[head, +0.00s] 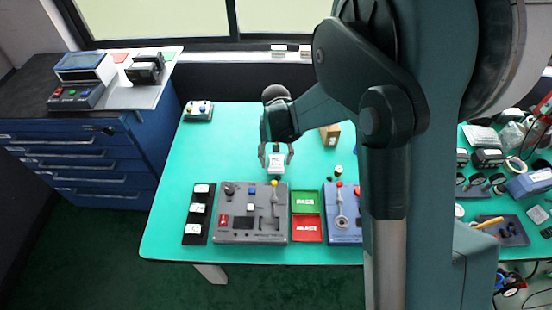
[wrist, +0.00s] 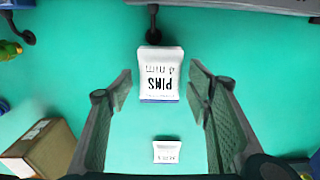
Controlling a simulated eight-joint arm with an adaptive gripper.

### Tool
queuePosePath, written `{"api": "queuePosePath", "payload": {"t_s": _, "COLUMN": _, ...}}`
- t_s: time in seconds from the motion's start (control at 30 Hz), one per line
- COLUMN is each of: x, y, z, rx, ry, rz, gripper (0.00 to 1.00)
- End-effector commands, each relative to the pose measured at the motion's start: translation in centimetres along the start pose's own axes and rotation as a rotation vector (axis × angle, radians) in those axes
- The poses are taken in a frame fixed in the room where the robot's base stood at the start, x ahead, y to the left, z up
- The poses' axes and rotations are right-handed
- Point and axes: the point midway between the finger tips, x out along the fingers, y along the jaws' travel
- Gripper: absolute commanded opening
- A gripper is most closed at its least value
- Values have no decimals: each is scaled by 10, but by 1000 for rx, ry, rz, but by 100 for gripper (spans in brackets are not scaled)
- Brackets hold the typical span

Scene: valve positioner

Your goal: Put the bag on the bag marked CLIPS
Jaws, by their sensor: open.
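A white bag (wrist: 160,73) with the printed word PINS lies below and between the spread fingers of my gripper (wrist: 160,95) in the wrist view. A gap shows on both sides of it. In the head view the white bag (head: 276,164) shows between the fingers of my gripper (head: 276,158), over the green table. A second, smaller-looking white bag (wrist: 167,151) lies on the table in the wrist view; its lettering is too small to read. I cannot tell which bag is marked CLIPS.
A grey control panel (head: 250,228), green bin (head: 305,201), red bin (head: 307,228) and blue panel (head: 344,236) stand along the front. A black strip (head: 187,219) with white pieces is left. A cardboard box (head: 330,134) stands behind right.

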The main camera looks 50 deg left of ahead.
Motion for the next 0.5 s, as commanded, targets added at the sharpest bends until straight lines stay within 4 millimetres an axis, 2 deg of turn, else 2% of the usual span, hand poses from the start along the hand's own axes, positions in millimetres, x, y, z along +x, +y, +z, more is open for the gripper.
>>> {"api": "queuePosePath", "payload": {"t_s": 0.27, "x": -23, "y": 0, "z": 0, "rx": 0, "ry": 0, "rz": 0, "gripper": 50}}
{"api": "queuePosePath", "payload": {"t_s": 0.5, "x": -60, "y": 0, "z": 0, "rx": 0, "ry": 0, "rz": 0, "gripper": 50}}
